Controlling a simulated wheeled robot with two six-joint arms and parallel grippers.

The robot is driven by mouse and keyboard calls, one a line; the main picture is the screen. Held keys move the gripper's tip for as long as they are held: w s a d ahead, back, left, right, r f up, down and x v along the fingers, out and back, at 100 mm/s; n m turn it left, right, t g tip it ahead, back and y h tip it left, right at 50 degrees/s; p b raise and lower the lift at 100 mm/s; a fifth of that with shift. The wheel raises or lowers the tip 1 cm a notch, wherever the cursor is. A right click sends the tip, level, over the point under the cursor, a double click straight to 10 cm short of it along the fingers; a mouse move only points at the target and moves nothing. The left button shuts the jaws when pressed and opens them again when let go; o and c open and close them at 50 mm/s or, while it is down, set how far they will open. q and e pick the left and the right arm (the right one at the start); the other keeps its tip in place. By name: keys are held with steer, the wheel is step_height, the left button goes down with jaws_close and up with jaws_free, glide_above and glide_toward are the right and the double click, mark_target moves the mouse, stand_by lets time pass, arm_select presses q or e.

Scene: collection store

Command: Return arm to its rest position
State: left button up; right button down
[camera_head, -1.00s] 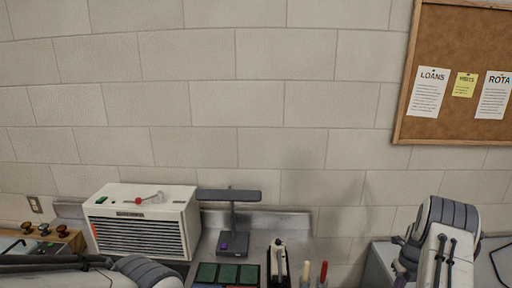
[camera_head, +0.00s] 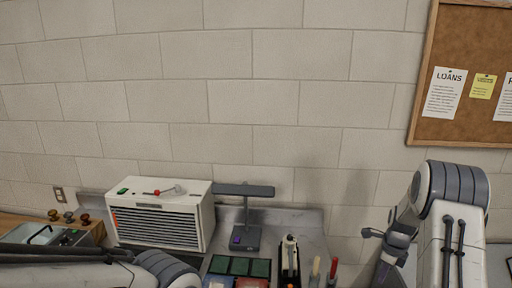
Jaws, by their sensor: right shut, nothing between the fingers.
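My right arm is bent at the lower right of the head view, with its grey elbow raised in front of the block wall. Its dark gripper (camera_head: 386,268) hangs down beside the forearm, to the right of the bench items. It is shut and I see nothing held in it; its lower end is hard to make out. My left arm lies low across the bottom left edge. Its gripper is not in view.
A white slatted unit (camera_head: 158,226) and a dark lamp-like stand (camera_head: 245,215) stand on the grey bench (camera_head: 307,222). Green-topped trays (camera_head: 240,266) and upright tools (camera_head: 332,272) sit in front. A cork board (camera_head: 465,50) hangs at upper right. The wall above is clear.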

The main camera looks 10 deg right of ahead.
steer(key=s+a+r+n, duration=0.2)
steer(key=a+r+n, duration=0.2)
steer(key=a+n, duration=0.35)
steer(key=s+a+r+n, duration=0.1)
steer(key=a+r+n, duration=0.3)
steer(key=a+n, duration=0.3)
steer(key=s+a+r+n+t, duration=0.2)
steer(key=s+a+r+n, duration=0.1)
steer(key=s+a+n, duration=1)
steer(key=s+a+f+n+g+b, duration=0.1)
steer(key=s+a+f+n+b, duration=0.1)
steer(key=s+a+f+b, duration=0.2)
steer(key=s+a+f+n+g+y+b, duration=0.1)
steer(key=s+a+f+n+b, duration=0.2)
steer(key=f+b, duration=0.5)
steer(key=s+a+f+n+g+b, duration=0.1)
steer(key=s+a+f+n+b, duration=0.2)
steer(key=b, duration=0.9)
step_height(320, 180, down, 4)
steer(key=s+a, duration=0.2)
steer(key=shift+a+r+b, duration=0.15)
steer(key=shift+a+b, duration=0.15)
steer(key=shift+a, duration=0.05)
